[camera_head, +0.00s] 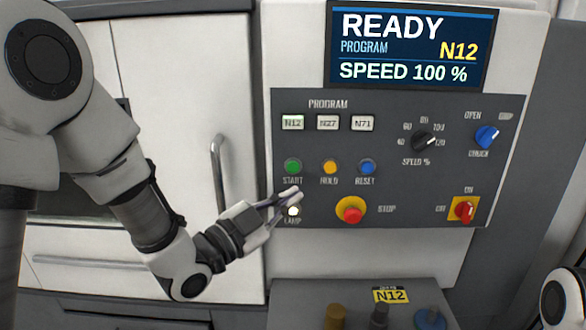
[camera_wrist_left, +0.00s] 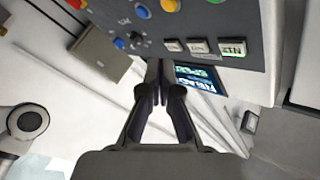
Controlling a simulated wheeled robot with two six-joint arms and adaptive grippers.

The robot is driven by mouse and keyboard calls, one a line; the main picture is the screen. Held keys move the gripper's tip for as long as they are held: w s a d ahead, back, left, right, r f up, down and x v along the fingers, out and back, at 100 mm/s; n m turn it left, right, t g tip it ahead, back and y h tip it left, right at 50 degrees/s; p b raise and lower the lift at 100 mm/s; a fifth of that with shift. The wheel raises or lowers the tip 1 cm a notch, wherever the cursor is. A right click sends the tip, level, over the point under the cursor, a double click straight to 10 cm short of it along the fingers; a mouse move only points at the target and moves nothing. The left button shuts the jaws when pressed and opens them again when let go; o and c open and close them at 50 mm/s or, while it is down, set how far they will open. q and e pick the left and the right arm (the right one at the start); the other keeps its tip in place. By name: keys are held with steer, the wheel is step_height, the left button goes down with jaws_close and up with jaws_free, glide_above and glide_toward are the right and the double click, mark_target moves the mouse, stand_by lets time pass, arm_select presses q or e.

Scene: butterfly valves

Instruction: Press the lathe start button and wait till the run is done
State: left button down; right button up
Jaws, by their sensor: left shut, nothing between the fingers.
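The green start button (camera_head: 292,167) is on the dark control panel (camera_head: 400,200), with its START label below. It shows at the top edge of the left wrist view (camera_wrist_left: 216,2). My left gripper (camera_head: 294,193) is shut and empty, its fingertips just below the start button and above the lamp button (camera_head: 292,211) in the head view. I cannot tell how far the tips are from the panel. The shut fingers also show in the left wrist view (camera_wrist_left: 159,68). The screen (camera_head: 408,45) reads READY, PROGRAM N12, SPEED 100 %. My right gripper is out of view.
Beside the start button are the yellow hold button (camera_head: 330,167) and blue reset button (camera_head: 367,167). The red stop button (camera_head: 351,210) is lower right. A door handle (camera_head: 218,180) is left of the panel. A grey tray (camera_head: 300,290) with knobbed items stands below.

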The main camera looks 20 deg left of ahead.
mark_target(293, 167)
arm_select(q)
steer(key=shift+w+f, duration=0.1)
steer(key=w+a+p, duration=0.2)
steer(key=w, duration=0.6)
steer(key=shift+w+a, duration=0.2)
steer(key=shift+a, duration=0.05)
stand_by(0.3)
steer(key=shift+w, duration=0.15)
stand_by(0.9)
steer(key=shift+w+a, duration=0.1)
steer(key=shift+w, duration=0.15)
